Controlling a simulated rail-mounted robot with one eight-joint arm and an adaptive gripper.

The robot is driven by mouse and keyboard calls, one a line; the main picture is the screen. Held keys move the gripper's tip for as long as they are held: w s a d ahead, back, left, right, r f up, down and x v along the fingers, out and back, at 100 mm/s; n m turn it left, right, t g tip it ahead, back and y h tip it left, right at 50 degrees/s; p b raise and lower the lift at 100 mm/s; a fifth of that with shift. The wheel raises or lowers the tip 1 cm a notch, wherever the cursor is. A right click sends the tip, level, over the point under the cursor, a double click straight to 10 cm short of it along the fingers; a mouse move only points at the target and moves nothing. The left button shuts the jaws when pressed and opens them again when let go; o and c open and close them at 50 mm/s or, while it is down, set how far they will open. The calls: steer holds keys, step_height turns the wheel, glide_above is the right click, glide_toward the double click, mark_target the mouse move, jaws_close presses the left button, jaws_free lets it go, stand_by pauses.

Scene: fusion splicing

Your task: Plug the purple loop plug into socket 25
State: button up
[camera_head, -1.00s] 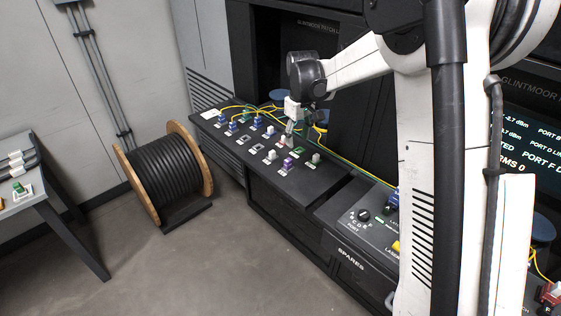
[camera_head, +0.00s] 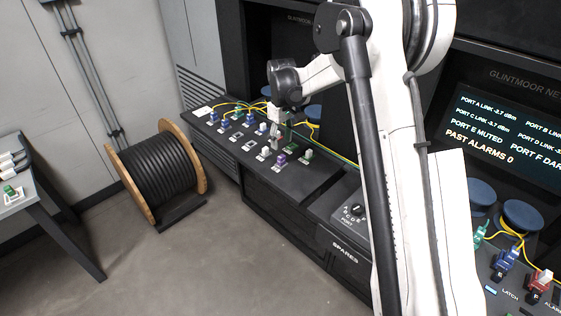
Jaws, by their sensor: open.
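The purple loop plug (camera_head: 281,159) stands on the sloping dark panel (camera_head: 303,177), near its front edge, among small white plugs. My gripper (camera_head: 276,141) points down over the panel, just behind and slightly left of the purple plug in the picture. Its fingers are small here, but they look open and apart from the purple plug. Empty square sockets (camera_head: 249,145) show left of the plug. The socket numbers are too small to read, so I cannot tell which one is socket 25.
Blue plugs (camera_head: 225,123) with yellow fibres stand at the panel's far left. A white plug (camera_head: 307,154) stands right of the purple one. A cable drum (camera_head: 155,172) sits on the floor. A side bench (camera_head: 40,197) is at left.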

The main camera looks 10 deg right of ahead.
mark_target(281, 156)
steer(key=shift+f+b, duration=2.45)
steer(key=shift+f, duration=1.95)
steer(key=shift+b, duration=0.55)
jaws_close()
steer(key=shift+r, duration=0.2)
steer(key=shift+r+p, duration=1)
steer(key=shift+r, duration=1.85)
steer(key=shift+s, duration=0.1)
